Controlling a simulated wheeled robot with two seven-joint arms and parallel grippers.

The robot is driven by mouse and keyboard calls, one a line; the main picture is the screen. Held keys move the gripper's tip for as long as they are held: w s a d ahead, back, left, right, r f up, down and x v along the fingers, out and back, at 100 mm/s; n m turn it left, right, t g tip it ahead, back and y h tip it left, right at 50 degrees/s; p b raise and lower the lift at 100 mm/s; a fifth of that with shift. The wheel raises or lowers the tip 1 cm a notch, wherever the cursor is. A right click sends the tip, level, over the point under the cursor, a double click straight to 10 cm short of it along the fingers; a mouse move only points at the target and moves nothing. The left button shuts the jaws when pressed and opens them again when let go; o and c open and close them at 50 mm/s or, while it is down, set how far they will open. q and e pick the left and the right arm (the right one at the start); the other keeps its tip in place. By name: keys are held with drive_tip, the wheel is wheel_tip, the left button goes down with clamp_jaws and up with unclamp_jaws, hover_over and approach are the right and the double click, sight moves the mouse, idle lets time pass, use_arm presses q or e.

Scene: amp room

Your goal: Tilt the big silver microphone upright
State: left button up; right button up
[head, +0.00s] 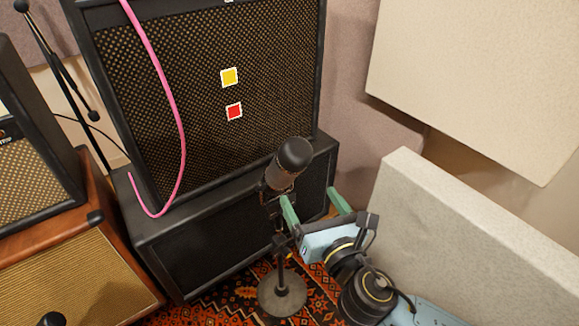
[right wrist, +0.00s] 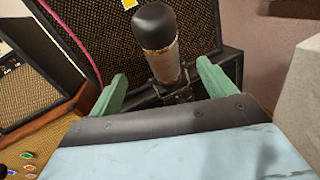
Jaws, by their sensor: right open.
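The big microphone (head: 284,172) has a dark rounded top and a silver-bronze body. It sits on a short stand with a round grey base (head: 282,293) on the patterned rug. In the head view it leans, its top toward the right. My right gripper (head: 312,194) is open, with green fingers, just right of and below the microphone body. In the right wrist view the microphone (right wrist: 163,60) rises beyond and between the two spread fingers (right wrist: 163,88), tilted with its top to the left. I cannot tell whether a finger touches it. My left gripper is not in view.
A large speaker cabinet (head: 205,50) with yellow and red squares stands on a black cabinet (head: 225,235) behind the microphone. A pink cable (head: 178,110) hangs in front. A pale padded panel (head: 470,240) stands close on the right. Wooden amps (head: 70,280) stand left.

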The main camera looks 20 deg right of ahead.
sight(296, 174)
drive_tip(key=w, duration=0.3)
drive_tip(key=w+b, duration=0.1)
drive_tip(key=w, duration=0.2)
drive_tip(key=w+b, duration=0.1)
drive_tip(key=w, duration=0.2)
drive_tip(key=shift+w+a, duration=0.4)
drive_tip(key=shift+w+f, duration=0.1)
drive_tip(key=shift+w, duration=0.75)
use_arm(q)
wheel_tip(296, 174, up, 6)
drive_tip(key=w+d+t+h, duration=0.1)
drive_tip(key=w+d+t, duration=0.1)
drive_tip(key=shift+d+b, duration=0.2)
drive_tip(key=shift+b, duration=0.1)
use_arm(e)
drive_tip(key=shift+w+a, duration=0.1)
drive_tip(key=shift+w, duration=0.35)
drive_tip(key=shift+c, duration=0.4)
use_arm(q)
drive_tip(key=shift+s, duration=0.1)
use_arm(e)
drive_tip(key=c, duration=1.3)
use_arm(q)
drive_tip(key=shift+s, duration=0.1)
